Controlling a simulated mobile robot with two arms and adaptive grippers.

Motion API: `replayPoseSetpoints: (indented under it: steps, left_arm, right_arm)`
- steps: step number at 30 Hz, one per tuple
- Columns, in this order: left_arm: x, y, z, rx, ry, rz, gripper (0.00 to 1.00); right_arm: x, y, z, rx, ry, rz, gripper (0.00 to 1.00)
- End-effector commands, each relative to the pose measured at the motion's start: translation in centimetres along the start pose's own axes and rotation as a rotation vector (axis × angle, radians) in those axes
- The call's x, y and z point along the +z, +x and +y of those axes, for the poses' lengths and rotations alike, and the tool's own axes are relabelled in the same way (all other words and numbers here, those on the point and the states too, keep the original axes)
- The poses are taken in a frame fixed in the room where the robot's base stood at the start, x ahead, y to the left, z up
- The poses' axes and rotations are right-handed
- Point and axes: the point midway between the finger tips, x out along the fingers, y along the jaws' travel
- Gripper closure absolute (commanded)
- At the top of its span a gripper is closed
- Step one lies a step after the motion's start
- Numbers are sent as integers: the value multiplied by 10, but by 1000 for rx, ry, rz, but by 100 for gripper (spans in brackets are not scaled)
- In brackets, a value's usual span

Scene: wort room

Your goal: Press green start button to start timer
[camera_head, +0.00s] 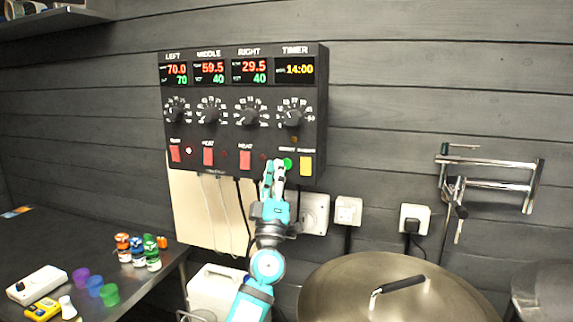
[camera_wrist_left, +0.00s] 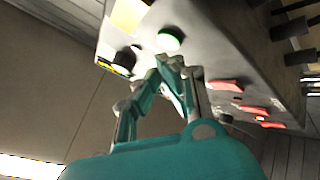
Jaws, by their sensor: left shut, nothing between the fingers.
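The black control panel (camera_head: 240,120) hangs on the wall, its timer display (camera_head: 294,70) at the top right reading 14:00. The round green start button (camera_head: 288,164) is at the panel's lower right, left of a yellow button (camera_head: 306,166). My left gripper (camera_head: 275,166) is shut and empty, its fingertips just left of the green button in the head view. In the left wrist view the gripper (camera_wrist_left: 172,64) points at the panel with its tips close to the green button (camera_wrist_left: 169,41). I cannot tell whether they touch. My right gripper is not in view.
Red switches (camera_head: 208,156) and dials line the panel. Sockets (camera_head: 348,211) are on the wall to the right. A large lidded metal kettle (camera_head: 340,285) stands below right. A dark table (camera_head: 70,240) with small bottles and cups is at the left.

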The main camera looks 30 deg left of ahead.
Motion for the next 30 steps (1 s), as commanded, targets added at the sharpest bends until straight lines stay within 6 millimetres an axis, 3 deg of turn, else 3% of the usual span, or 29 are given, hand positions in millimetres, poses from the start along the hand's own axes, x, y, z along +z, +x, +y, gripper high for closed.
replayPoseSetpoints:
  steps: [12, 30]
  left_arm:
    - [-21, -26, 22, -1, 0, -1, 100]
    - [-24, -33, 24, 0, 0, 0, 100]
  right_arm:
    - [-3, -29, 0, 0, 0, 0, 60]
    - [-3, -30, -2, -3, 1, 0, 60]
